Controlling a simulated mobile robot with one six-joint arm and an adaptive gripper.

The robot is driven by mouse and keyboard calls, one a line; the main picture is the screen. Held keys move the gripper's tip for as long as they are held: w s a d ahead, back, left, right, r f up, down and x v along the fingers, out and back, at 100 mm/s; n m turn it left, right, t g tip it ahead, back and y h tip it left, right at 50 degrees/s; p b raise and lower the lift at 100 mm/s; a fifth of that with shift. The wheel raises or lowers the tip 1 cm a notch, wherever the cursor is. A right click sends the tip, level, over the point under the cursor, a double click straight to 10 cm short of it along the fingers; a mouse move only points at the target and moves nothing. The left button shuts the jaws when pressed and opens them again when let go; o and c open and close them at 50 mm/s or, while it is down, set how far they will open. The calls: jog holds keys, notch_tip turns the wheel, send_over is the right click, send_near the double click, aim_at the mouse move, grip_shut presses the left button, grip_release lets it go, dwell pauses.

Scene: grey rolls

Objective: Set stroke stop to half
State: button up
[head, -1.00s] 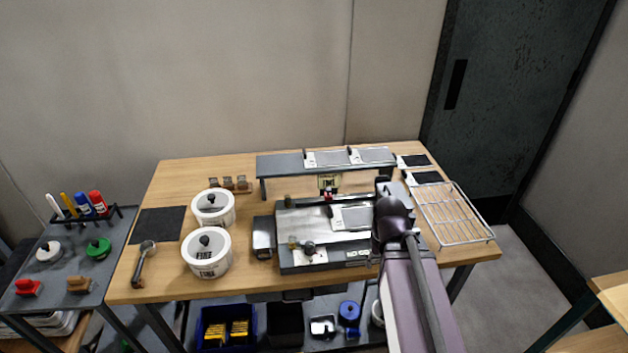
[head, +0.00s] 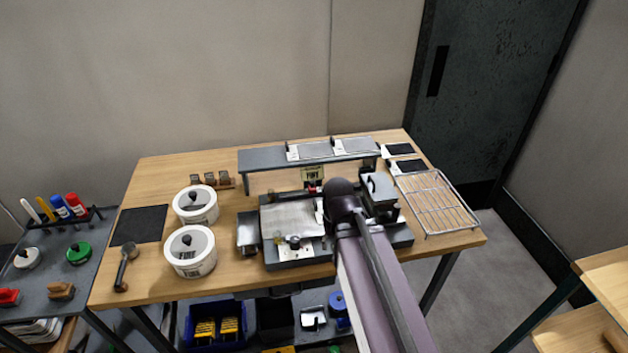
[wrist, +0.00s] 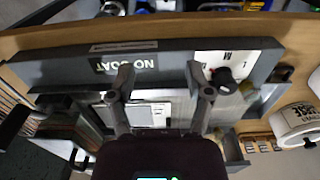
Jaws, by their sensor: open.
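The coating machine (head: 285,262) stands at the middle of the bench; it also shows in the wrist view (wrist: 70,68). A white plate with markings (wrist: 222,57) is on its front edge, with a dark knob with some red (wrist: 224,77) on it. In the head view the knob (head: 293,242) stands left of my arm. I cannot read its setting. My gripper (wrist: 158,72) is open and empty above the machine. Its right finger is beside the knob in the picture, apart from it as far as I can tell. My arm hides the fingers in the head view.
Two white lidded tubs (head: 190,251) stand left of the machine. A grey shelf (head: 265,162) with plates is behind it. A wire rack (head: 440,205) lies at right. A black mat (head: 139,225) and a scoop (head: 124,268) lie at far left.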

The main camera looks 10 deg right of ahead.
aim_at(313, 182)
jog(key=w+r+n+t+y+p, duration=0.1)
jog(key=w+r+p, duration=0.3)
jog(key=w, duration=0.8)
jog(key=w+d+r+n+t+p, duration=0.1)
jog(key=w+r+n+t+p, duration=0.2)
jog(key=w, duration=0.8)
notch_tip(313, 182, up, 4)
jog(key=shift+w+d+r+n+y+p, duration=0.1)
jog(key=shift+w+d+n+y+p, duration=0.25)
jog(key=shift+p, duration=0.9)
jog(key=shift+f, duration=0.2)
jog(key=b+x, duration=1.2)
jog(key=x, duration=0.1)
jog(key=shift+w+a+f+b, duration=0.1)
jog(key=shift+w+f+b, duration=0.1)
jog(key=shift+b, duration=0.2)
grip_shut()
